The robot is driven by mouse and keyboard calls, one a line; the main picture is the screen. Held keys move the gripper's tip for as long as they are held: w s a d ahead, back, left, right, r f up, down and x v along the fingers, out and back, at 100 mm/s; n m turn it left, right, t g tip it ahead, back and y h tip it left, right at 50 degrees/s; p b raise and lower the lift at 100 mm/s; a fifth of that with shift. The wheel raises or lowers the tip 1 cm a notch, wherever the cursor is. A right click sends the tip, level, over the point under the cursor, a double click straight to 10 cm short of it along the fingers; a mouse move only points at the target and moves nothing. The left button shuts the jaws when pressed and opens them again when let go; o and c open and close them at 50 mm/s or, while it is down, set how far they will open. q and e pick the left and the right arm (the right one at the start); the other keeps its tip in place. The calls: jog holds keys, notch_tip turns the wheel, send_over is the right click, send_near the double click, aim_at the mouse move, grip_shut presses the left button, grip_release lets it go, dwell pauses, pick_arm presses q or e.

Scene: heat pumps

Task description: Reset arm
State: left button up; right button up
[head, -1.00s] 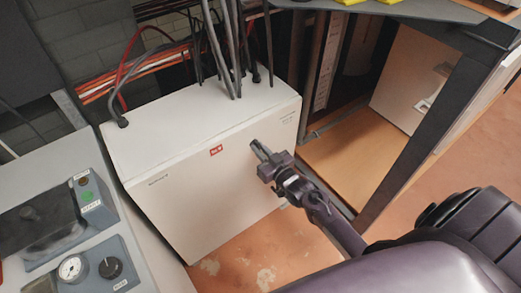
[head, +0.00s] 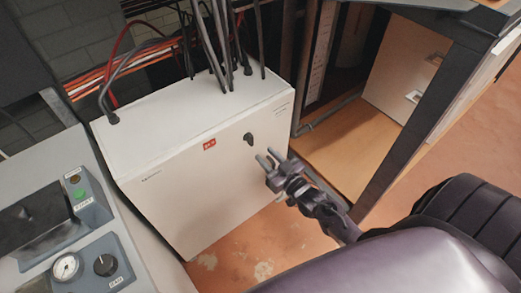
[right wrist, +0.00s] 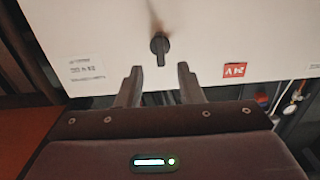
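My right gripper (head: 266,160) is in front of the white cabinet (head: 190,190), just right of and below a dark rotary knob (head: 248,139) on its front face. Its two fingers are apart with nothing between them, and it does not touch the knob. In the right wrist view the open fingers (right wrist: 158,85) point at the cabinet face, and the knob (right wrist: 160,48) shows beyond and between the fingertips. My left gripper is not in either view.
A grey control panel with a green button (head: 79,194) and a round gauge (head: 66,267) stands at the left. Black cables (head: 215,50) run into the cabinet's top. A dark-framed wooden shelf (head: 370,145) stands at the right. Open floor (head: 265,240) lies below the cabinet.

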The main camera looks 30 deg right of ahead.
jog(key=shift+s, duration=0.35)
jog(key=s+a+f+g+h, duration=0.1)
jog(key=s+f+g, duration=0.2)
jog(key=f, duration=0.6)
jog(key=s+a+f+g, duration=0.1)
jog(key=s+f+g, duration=0.15)
jog(key=f, duration=0.55)
jog(key=s+a+f+g, duration=0.3)
jog(key=s+f+g, duration=0.3)
jog(key=s+f, duration=1.15)
jog(key=s+f+g, duration=0.2)
jog(key=s, duration=0.5)
jog(key=s+f+n+g+h, duration=0.1)
jog(key=s+f+g, duration=0.2)
jog(key=s, duration=0.5)
jog(key=shift+s+a+f+h, duration=0.15)
jog(key=shift+a+f+h, duration=0.1)
jog(key=shift+f+h, duration=0.05)
